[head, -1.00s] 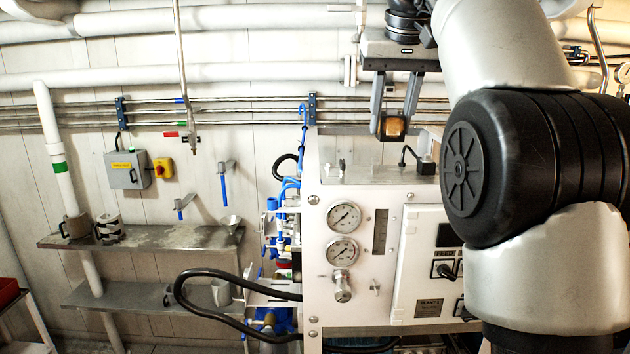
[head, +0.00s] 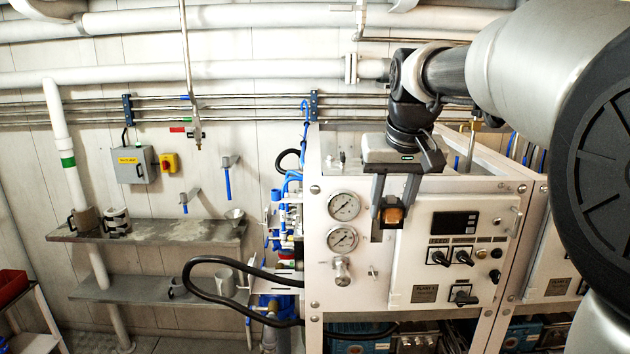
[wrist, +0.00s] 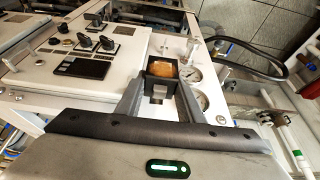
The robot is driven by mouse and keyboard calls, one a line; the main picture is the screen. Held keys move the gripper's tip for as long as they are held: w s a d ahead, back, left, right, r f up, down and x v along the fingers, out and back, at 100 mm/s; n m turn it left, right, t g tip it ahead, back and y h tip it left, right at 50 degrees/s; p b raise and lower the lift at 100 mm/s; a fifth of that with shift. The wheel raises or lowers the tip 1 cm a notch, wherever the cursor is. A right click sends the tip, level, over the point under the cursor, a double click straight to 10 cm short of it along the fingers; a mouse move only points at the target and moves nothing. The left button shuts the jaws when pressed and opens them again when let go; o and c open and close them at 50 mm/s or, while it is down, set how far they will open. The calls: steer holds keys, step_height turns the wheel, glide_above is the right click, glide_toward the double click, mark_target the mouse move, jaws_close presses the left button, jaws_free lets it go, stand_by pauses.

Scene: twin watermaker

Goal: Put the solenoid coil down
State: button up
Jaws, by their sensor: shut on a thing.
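The solenoid coil (head: 393,216) is a small dark block with an orange-brown face. It is between the fingers of my gripper (head: 390,213), which is shut on it. In the head view the gripper hangs downward in front of the white panel (head: 318,280), to the right of two round gauges. In the wrist view the coil (wrist: 162,69) sits between the two fingertips, with the gauges just beyond it. No surface shows touching the coil from below.
A control box (head: 455,255) with knobs and a dark display is right of the coil. A steel shelf (head: 165,233) with mugs and a funnel is on the left wall, with a lower shelf (head: 130,291) beneath. A black hose (head: 215,300) loops out left of the panel.

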steer(key=s+f, duration=0.4)
steer(key=f, duration=1.2)
steer(key=s+f, duration=0.4)
steer(key=f, duration=1.2)
steer(key=r, duration=0.4)
steer(key=shift+w+a+r, duration=0.1)
steer(key=shift+w+r, duration=0.25)
steer(key=shift+r, duration=0.05)
